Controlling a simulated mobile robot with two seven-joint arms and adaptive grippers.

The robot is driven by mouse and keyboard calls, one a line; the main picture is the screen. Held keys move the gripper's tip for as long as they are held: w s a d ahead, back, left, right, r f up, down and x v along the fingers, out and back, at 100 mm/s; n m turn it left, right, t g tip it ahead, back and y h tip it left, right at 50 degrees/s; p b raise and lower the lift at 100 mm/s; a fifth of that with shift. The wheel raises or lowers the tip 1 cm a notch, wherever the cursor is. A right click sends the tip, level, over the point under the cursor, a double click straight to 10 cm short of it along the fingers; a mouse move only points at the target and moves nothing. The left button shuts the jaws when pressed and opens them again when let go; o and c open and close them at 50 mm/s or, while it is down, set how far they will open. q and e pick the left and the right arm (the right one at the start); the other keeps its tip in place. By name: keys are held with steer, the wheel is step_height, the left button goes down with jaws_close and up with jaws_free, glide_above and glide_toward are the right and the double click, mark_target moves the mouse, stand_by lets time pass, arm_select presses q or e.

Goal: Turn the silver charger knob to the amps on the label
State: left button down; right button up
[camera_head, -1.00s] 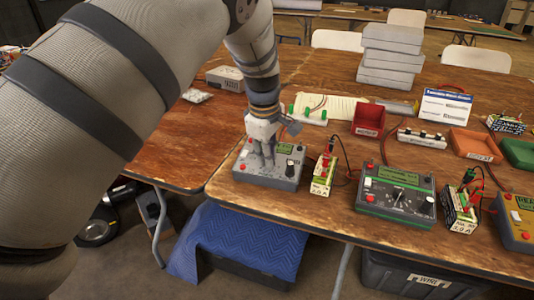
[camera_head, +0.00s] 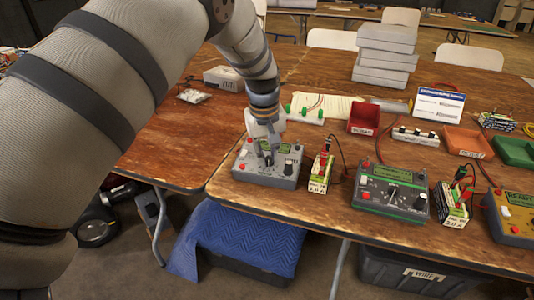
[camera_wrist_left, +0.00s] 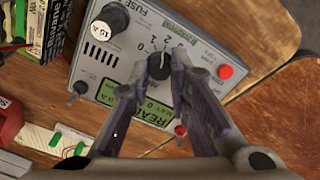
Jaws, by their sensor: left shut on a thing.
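The silver charger (camera_head: 240,168) sits at the near left corner of the right-hand table; its grey face fills the middle of the left wrist view (camera_wrist_left: 195,38). Its black knob (camera_wrist_left: 158,66) has a white pointer line and a printed number scale around it. My left gripper (camera_wrist_left: 155,85) is shut on this knob, a finger on each side. In the head view my left gripper (camera_head: 266,157) points down at the charger and mostly hides the knob. A labelled battery pack (camera_head: 319,178) stands just right of the charger; its label seems to read 2.0 A. My right gripper is not in view.
A green-and-grey charger (camera_head: 392,190) and a yellow one (camera_head: 508,222) stand to the right, with another battery pack (camera_head: 455,205) between them. Red (camera_head: 363,117) and orange (camera_head: 467,142) bins lie behind. Red and black leads run between the items.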

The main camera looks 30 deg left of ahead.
mark_target(265, 171)
arm_select(q)
steer(key=shift+m, duration=0.3)
stand_by(0.4)
steer(key=c, duration=1.5)
jaws_free()
steer(key=r, duration=0.4)
steer(key=s+r, duration=0.1)
steer(key=r, duration=0.3)
steer(key=s+r, duration=0.1)
steer(key=r, duration=0.2)
steer(key=shift+d+r, duration=0.3)
steer(key=shift+r, duration=0.1)
